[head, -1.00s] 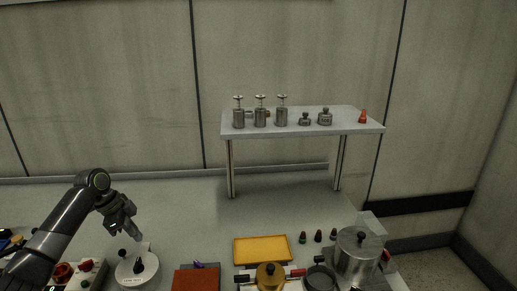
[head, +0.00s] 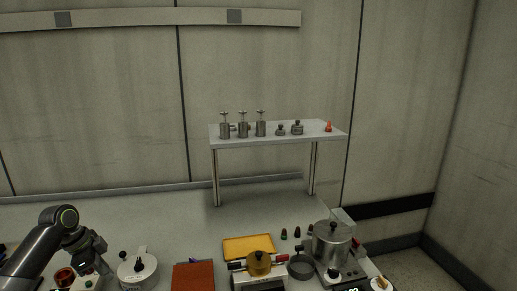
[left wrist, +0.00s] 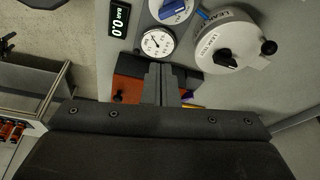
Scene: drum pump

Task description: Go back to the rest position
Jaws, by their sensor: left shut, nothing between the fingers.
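My left gripper (head: 98,264) is at the lower left of the head view, left of the white round leak-test unit (head: 137,271). In the left wrist view its two fingers (left wrist: 160,84) are together, with nothing between them. The leak-test unit (left wrist: 228,42) also shows there, up and to the right of the fingers, apart from them. A round gauge (left wrist: 157,42) and a display reading 0.0 bar (left wrist: 119,18) lie beyond the fingertips. My right gripper is in neither view.
A raised shelf (head: 300,137) holds several metal pumps and weights and a small orange piece (head: 328,127). On the bench are a yellow tray (head: 248,247), a red-brown block (head: 193,276), a brass pot (head: 259,263) and a large steel pot (head: 331,243). The bench behind the left gripper is clear.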

